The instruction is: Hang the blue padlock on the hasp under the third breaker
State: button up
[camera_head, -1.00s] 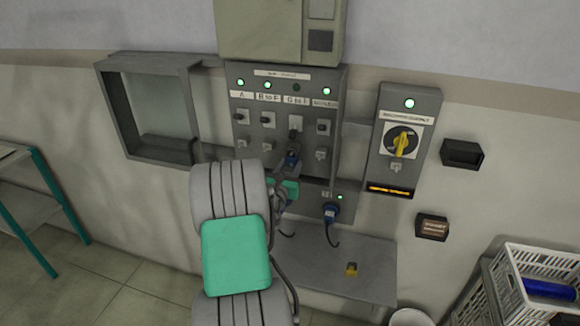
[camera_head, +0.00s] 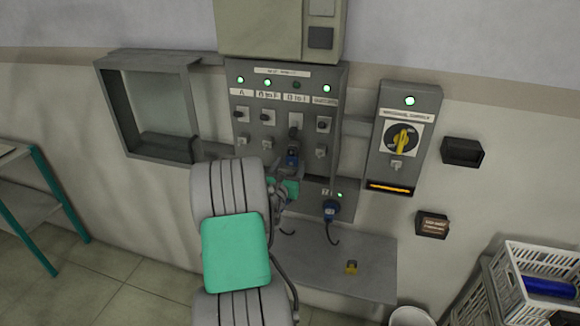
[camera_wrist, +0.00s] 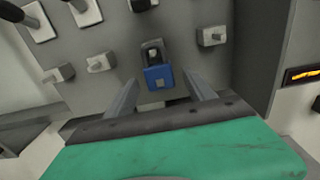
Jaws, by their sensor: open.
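The blue padlock (camera_head: 292,156) is at the hasp under the third breaker (camera_head: 296,120) on the grey panel. In the wrist view the padlock (camera_wrist: 160,78) is upright with its shackle upward at the hasp (camera_wrist: 152,50); whether the shackle passes fully through is too small to tell. My gripper (camera_head: 287,173) is open just below and in front of the padlock. In the wrist view its two fingers stand apart to the left and right of the padlock's lower part, with gaps on both sides.
Other breakers and hasps flank the third one closely. A rotary-switch box (camera_head: 405,140) stands to the right. A shelf (camera_head: 345,285) with a yellow item (camera_head: 351,267) is below. Crates (camera_head: 540,258) stand lower right.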

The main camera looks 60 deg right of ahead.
jog(key=s+a+b, duration=0.1)
jog(key=a+b, duration=0.1)
jog(key=a, duration=0.5)
jog(key=shift+a+b, duration=0.3)
jog(key=shift+a, duration=0.05)
